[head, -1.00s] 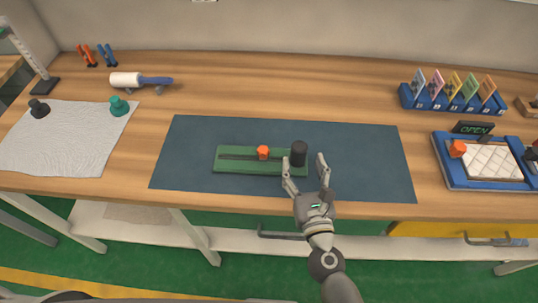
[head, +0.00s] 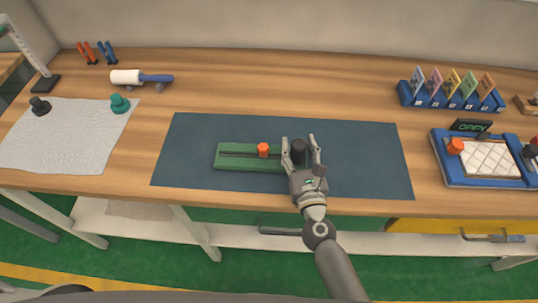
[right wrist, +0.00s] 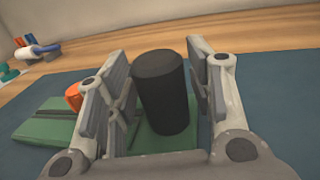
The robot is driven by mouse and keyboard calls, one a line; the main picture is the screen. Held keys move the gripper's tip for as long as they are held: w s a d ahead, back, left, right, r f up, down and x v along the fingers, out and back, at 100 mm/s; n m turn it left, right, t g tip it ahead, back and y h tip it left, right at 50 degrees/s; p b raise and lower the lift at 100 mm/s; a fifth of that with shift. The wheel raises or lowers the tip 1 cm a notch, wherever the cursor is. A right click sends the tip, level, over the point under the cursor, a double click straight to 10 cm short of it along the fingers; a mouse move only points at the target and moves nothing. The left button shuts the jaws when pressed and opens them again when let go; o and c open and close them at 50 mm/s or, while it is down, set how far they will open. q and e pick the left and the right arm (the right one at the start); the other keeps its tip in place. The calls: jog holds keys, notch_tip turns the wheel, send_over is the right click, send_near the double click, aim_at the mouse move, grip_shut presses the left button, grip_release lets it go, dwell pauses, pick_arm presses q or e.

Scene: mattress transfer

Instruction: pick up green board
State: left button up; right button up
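The green board (head: 233,160) lies flat on the dark blue mat (head: 200,170) at the middle of the bench. It carries an orange knob (head: 263,149) near its middle and a black cylinder (head: 298,148) at its right end. My right gripper (head: 300,142) is open, with one finger on each side of the black cylinder. In the right wrist view the cylinder (right wrist: 162,92) stands upright between the fingers, with gaps visible at both sides. The board (right wrist: 50,130) shows beneath and to the left. The gripper hides the board's right end in the head view. My left gripper is not in view.
A blue tray (head: 440,165) with a white quilted pad stands at the right, below a blue card rack (head: 410,98). A white cloth (head: 65,145) lies at the left, with a roller (head: 127,78) behind it. The mat around the board is clear.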

grip_shut()
jog(key=shift+r, duration=0.1)
jog(key=shift+r, duration=0.1)
jog(key=shift+r+p, duration=0.55)
jog(key=shift+r, duration=0.05)
notch_tip(320, 180, up, 2)
jog(key=shift+r+p, duration=0.1)
jog(key=shift+p, duration=0.75)
jog(key=s+r+p, duration=0.1)
jog(key=s+r, duration=0.3)
jog(key=s, duration=0.3)
jog(key=s+a+r, duration=0.1)
jog(key=s+r, duration=0.4)
jog(key=s, duration=0.2)
jog(key=shift+r+p, duration=0.2)
jog(key=shift+p, duration=0.2)
jog(key=shift+a, duration=0.1)
